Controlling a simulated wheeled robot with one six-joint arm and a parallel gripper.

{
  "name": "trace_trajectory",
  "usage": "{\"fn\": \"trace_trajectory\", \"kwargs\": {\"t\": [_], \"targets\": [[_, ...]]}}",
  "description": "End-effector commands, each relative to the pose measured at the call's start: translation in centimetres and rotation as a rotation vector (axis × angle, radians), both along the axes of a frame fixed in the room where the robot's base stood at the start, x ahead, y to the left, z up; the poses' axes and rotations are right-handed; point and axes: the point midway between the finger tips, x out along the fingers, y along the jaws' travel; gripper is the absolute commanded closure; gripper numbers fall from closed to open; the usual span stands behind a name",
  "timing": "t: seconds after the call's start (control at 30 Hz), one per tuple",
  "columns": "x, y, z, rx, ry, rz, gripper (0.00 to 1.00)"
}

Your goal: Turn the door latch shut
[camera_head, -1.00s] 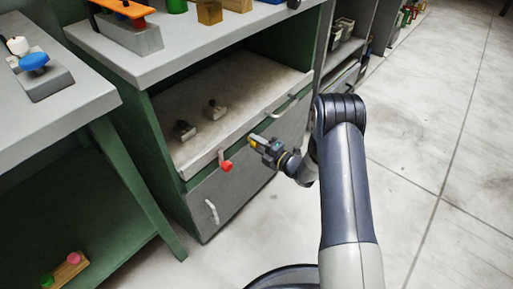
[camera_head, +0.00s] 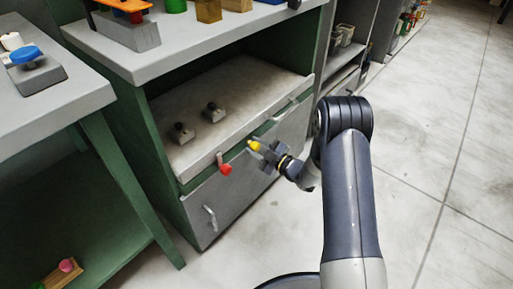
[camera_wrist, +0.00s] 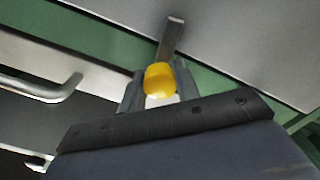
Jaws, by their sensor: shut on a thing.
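A latch with a yellow knob (camera_head: 254,146) is on the front of the green and grey cabinet. In the wrist view its grey lever (camera_wrist: 171,38) runs up from the yellow knob (camera_wrist: 158,80) across a green strip. My gripper (camera_head: 262,151) is shut on the yellow knob, which sits between its two fingers in the wrist view (camera_wrist: 157,88). A second small latch with a red knob (camera_head: 225,169) hangs just left of it on the same front. Where the yellow-knobbed lever pivots is hard to see in the head view.
The cabinet's lower front has a bar handle (camera_head: 210,218), and another handle shows in the wrist view (camera_wrist: 45,92). Two small fittings (camera_head: 213,113) stand in the open compartment. A grey bench (camera_head: 85,98) is at left. Open floor (camera_head: 420,170) lies right of my arm.

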Motion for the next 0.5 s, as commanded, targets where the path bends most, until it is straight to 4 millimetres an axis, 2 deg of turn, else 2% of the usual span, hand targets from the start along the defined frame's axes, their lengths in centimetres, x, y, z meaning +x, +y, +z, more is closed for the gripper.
{"fn": "trace_trajectory", "kwargs": {"t": [0.5], "targets": [[0.09, -0.12, -0.1, 0.085, 0.113, -0.005, 0.92]]}}
